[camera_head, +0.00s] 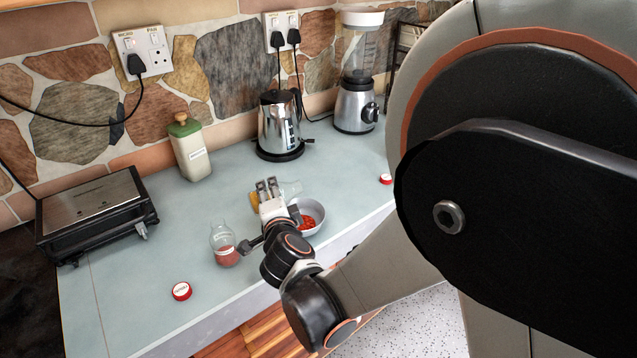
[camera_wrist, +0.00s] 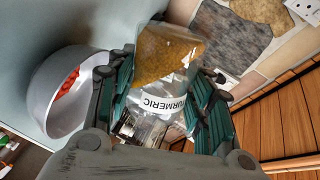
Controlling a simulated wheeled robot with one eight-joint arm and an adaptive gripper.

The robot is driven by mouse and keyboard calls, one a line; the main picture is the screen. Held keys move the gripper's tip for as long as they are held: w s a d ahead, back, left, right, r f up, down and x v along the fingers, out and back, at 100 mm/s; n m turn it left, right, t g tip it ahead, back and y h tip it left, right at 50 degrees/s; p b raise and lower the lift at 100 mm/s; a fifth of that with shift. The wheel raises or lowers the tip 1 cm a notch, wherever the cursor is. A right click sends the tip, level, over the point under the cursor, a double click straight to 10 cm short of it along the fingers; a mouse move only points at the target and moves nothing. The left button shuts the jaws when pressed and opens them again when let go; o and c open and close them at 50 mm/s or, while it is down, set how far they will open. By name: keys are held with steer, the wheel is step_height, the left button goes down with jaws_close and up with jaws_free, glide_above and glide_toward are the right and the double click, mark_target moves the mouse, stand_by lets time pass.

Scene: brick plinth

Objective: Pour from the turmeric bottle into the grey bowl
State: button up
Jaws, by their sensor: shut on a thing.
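The turmeric bottle (camera_wrist: 168,55) is clear, with yellow powder at one end and a TURMERIC label. My gripper (camera_wrist: 160,95) is shut around it, a finger on each side. In the head view the bottle (camera_head: 290,188) looks tipped well over, powder to the left and clear part to the right, partly hidden by my gripper (camera_head: 268,188). The grey bowl (camera_head: 318,209) holds red pieces and stands on the counter just right of my gripper. It also shows at the left of the wrist view (camera_wrist: 45,90). I see no powder falling.
A clear bottle with red powder (camera_head: 225,256) stands left of my gripper. Red-and-white lids (camera_head: 181,291) (camera_head: 386,179) lie on the counter (camera_head: 130,260). A green-topped canister (camera_head: 190,150), kettle (camera_head: 279,125) and blender (camera_head: 356,105) stand behind; a black grill (camera_head: 92,215) is at left.

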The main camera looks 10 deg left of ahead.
steer(key=shift+a+f+m, duration=0.1)
steer(key=shift+m, duration=0.3)
stand_by(0.8)
steer(key=shift+d+f+m+g+y+b, duration=0.1)
steer(key=shift+f+m+g+y+b, duration=0.1)
steer(key=shift+m+y+b, duration=0.3)
steer(key=shift+d+f+m+g+y+b, duration=0.1)
steer(key=shift+f+m+g+y+b, duration=0.1)
steer(key=shift+m+b, duration=0.45)
stand_by(3.5)
steer(key=shift+w+d+r+m, duration=0.15)
steer(key=shift+d+r+m, duration=0.05)
steer(key=shift+r+m, duration=0.4)
stand_by(1.5)
